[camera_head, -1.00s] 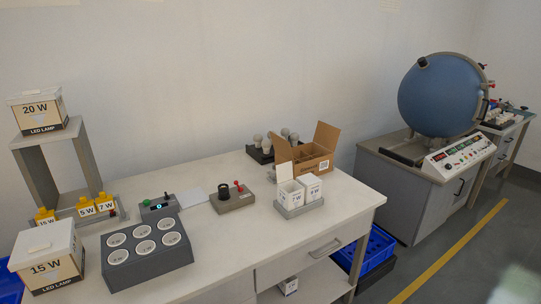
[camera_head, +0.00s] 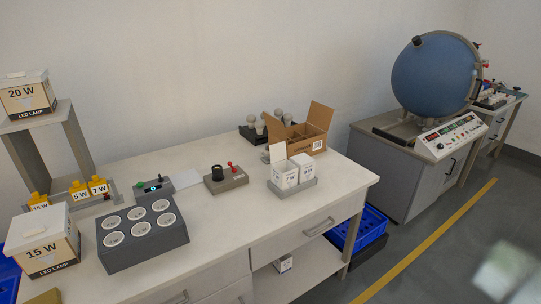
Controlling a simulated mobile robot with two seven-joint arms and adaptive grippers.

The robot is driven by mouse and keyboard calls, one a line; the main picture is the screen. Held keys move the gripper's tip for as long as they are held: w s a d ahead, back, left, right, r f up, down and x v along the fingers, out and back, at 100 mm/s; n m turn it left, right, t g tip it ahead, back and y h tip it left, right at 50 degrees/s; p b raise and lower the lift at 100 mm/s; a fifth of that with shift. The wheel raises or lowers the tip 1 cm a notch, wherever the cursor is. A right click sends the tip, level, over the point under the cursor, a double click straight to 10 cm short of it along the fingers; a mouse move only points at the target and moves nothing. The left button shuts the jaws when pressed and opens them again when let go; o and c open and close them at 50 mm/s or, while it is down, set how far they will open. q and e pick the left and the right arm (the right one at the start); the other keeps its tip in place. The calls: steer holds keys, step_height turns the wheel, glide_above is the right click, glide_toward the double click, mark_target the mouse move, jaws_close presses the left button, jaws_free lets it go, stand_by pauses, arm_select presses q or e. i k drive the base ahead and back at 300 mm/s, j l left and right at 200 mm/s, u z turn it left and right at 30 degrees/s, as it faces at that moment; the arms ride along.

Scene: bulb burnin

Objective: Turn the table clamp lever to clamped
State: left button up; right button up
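A small grey block (camera_head: 233,183) stands on the middle of the white worktable. It carries a black round socket (camera_head: 217,172) and a short lever with a red knob (camera_head: 230,164), which stands roughly upright. I cannot tell for certain that this is the table clamp lever. More small red knobs show on the blue sphere machine (camera_head: 432,76) at the right, too small to read their positions. Neither of my grippers can be made out. A blurred pale shape (camera_head: 506,270) shows at the lower right, and I cannot tell what it is.
The worktable (camera_head: 215,231) also bears a grey six-socket block (camera_head: 165,252), a 15 W box (camera_head: 42,243), a small device with a green button (camera_head: 153,187), white cartons (camera_head: 285,175) and an open cardboard box (camera_head: 306,138). A blue crate (camera_head: 369,228) sits below. Floor at right is clear.

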mark_target(266, 157)
steer(key=i+l+u, duration=0.1)
steer(key=l, duration=0.3)
steer(key=i+l, duration=0.15)
steer(key=l, duration=0.25)
steer(key=i+l+u, duration=0.15)
steer(key=l, duration=0.25)
